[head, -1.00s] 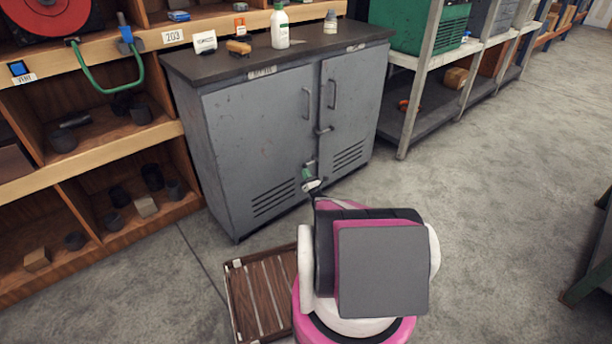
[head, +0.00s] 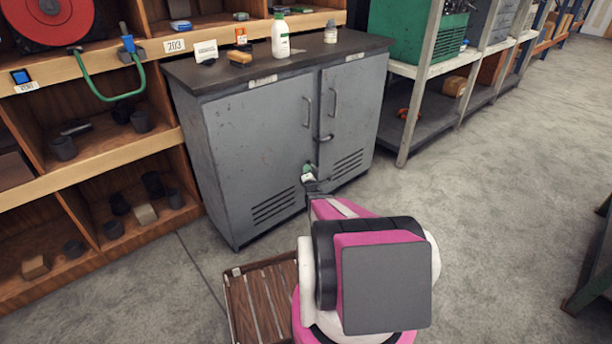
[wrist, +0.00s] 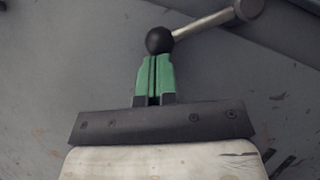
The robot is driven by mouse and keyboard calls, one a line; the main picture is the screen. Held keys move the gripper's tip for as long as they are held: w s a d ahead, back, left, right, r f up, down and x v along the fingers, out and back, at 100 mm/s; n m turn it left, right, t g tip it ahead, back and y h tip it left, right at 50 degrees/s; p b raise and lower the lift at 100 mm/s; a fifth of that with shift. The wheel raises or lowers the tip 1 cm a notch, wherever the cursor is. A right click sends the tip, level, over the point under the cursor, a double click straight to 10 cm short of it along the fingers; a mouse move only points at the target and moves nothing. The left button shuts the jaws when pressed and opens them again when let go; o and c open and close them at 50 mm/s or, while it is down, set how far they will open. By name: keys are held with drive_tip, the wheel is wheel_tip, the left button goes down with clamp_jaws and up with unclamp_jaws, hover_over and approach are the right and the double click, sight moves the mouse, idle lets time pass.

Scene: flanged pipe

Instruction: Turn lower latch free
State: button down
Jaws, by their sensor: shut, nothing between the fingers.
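The lower latch is a pale metal lever (wrist: 203,24) with a round pivot (wrist: 248,9) at the upper right and a black ball knob (wrist: 158,40) at its lower left end. My gripper (wrist: 155,58) has green fingers pressed together, empty, with the tips right at the underside of the knob. I cannot tell whether they touch it. In the head view my gripper (head: 308,167) is low on the grey cabinet front (head: 255,150), near the door seam, and largely hides the lower latch. The upper latch (head: 326,138) sits above it, across the seam.
Two door handles (head: 308,112) stand out above the latches. A wooden pallet (head: 262,300) lies on the floor left of my base. Bottles and small items stand on the cabinet top (head: 220,73). Shelves flank the cabinet; the floor (head: 480,210) at right is open.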

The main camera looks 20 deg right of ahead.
sight(310, 156)
drive_tip(key=d+r+m+g, duration=0.1)
drive_tip(key=m, duration=0.1)
drive_tip(key=w+d+r+m+g, duration=0.1)
drive_tip(key=r+m, duration=0.1)
drive_tip(key=shift+d+g, duration=0.2)
drive_tip(key=shift+g, duration=0.1)
drive_tip(key=shift+w+d+r+m+g, duration=0.25)
drive_tip(key=shift+d+r+m+g, duration=0.05)
drive_tip(key=shift+d+m, duration=0.3)
drive_tip(key=shift+w+d+r+m+g, duration=0.3)
drive_tip(key=shift+d+m, duration=0.2)
drive_tip(key=shift+d, duration=0.1)
drive_tip(key=shift+r, duration=0.1)
